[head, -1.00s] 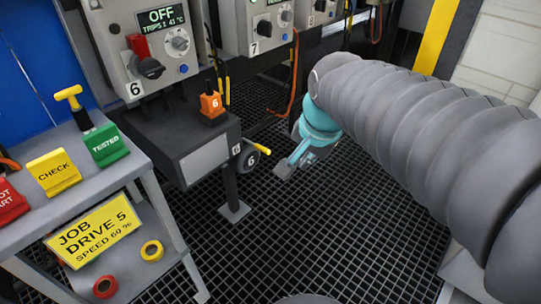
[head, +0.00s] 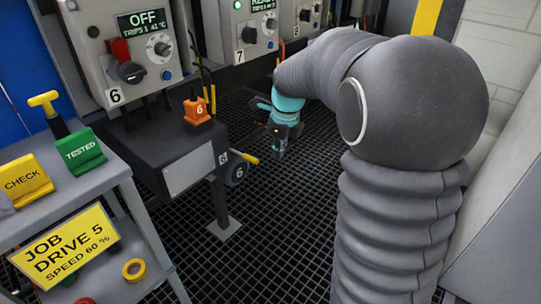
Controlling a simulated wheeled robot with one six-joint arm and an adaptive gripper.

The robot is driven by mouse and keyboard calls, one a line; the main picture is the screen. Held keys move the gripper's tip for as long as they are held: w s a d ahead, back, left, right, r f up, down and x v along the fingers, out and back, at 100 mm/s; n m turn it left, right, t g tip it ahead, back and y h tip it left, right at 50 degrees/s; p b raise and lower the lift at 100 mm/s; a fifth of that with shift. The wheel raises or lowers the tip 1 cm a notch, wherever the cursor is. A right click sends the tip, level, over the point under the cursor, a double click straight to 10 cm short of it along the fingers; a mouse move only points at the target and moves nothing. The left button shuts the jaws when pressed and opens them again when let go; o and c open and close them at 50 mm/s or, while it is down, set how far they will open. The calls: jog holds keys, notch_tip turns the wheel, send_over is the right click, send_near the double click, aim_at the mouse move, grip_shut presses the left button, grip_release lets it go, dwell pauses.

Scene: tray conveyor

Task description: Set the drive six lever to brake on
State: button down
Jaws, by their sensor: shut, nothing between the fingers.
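The drive six lever (head: 250,159) has a yellow grip. It sits on a dark round hub marked 6 (head: 236,173), on the right side of the dark motor block (head: 160,140). The grip points right; any brake marking is too small to read. My gripper (head: 278,152) is shut and empty, pointing down, a little right of the grip in the picture. A gap shows between them, but their depth is hard to judge.
The drive six panel (head: 140,60) reads OFF. An orange block marked 6 (head: 197,110) stands on the motor block. A grey cart (head: 110,185) at left carries tags and a yellow sign (head: 65,245) reading JOB DRIVE 5.

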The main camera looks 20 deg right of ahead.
aim_at(243, 155)
notch_tip(243, 155, down, 9)
jog(key=w+b, duration=0.1)
jog(key=w+a+r, duration=0.2)
jog(key=w+a, duration=0.1)
jog(key=shift+r, duration=0.1)
jog(key=shift+r, duration=0.15)
